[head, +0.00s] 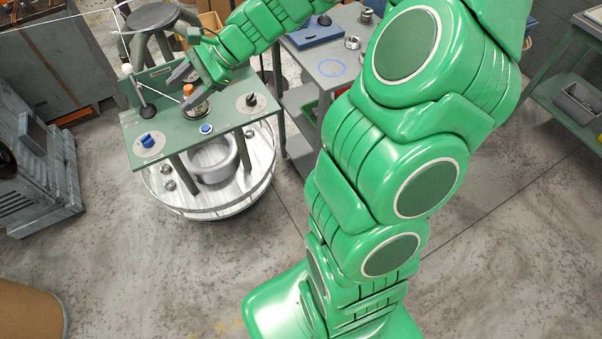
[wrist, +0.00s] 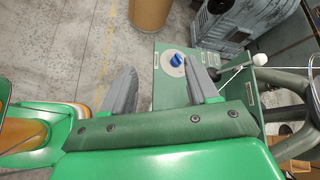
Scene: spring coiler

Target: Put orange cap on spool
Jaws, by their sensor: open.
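The orange cap (head: 188,89) shows in the head view at the top of the spool (head: 196,106) on the green bench. It looks seated there, but the fingers crowd it and I cannot tell how it fits. My gripper (head: 184,85) is open, with its grey fingers close by on either side of the cap. I cannot tell whether they touch it. In the wrist view my gripper (wrist: 160,75) has its fingers spread wide, with nothing held between their tips. The cap and spool are not visible there.
The green bench (head: 178,152) carries a blue knob (head: 147,139), a black knob (head: 250,100), a small blue button (head: 206,128) and a post with a white ball (head: 127,69). A stool (head: 152,17) stands behind. A grey cart (head: 330,65) is to the right.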

